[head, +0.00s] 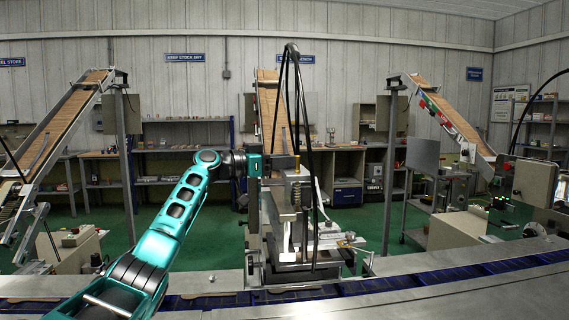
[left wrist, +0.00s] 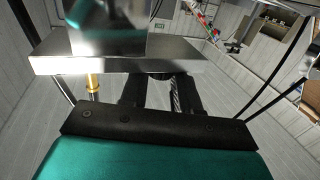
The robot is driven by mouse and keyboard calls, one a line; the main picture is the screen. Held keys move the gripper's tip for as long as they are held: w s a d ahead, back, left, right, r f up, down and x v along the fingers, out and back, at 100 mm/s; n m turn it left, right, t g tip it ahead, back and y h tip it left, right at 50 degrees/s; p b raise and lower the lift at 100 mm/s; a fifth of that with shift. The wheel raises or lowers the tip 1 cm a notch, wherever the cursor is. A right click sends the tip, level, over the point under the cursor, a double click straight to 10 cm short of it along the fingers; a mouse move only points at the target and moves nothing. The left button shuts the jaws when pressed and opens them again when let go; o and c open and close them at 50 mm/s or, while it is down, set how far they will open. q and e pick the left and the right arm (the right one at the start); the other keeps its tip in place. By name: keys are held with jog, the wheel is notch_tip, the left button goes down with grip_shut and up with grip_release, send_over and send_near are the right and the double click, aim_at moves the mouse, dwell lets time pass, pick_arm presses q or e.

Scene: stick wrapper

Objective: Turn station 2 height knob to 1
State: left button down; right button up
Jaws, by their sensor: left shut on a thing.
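The station 2 machine (head: 300,220) stands upright in the middle of the head view, behind the conveyor. My left gripper (head: 266,165) reaches in from the left at the top of this machine. In the left wrist view, the dark fingers of my left gripper (left wrist: 160,92) go in under a metal plate (left wrist: 120,65) with a shiny block on top. They are shut on the height knob, which is mostly hidden by the fingers and plate. Its number marks cannot be read. My right gripper is in neither view.
A blue-black conveyor (head: 420,280) runs across the front. A black cable (head: 299,80) loops above the machine. Sloped feed chutes stand at left (head: 60,120), centre (head: 270,105) and right (head: 450,115). A brass rod (left wrist: 93,85) stands left of the fingers in the wrist view.

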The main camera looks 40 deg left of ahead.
pick_arm(q)
jog(key=shift+h, duration=0.3)
jog(key=c, duration=0.8)
grip_release()
jog(key=b+v, duration=0.4)
jog(key=v, duration=0.9)
jog(key=shift+r, duration=0.15)
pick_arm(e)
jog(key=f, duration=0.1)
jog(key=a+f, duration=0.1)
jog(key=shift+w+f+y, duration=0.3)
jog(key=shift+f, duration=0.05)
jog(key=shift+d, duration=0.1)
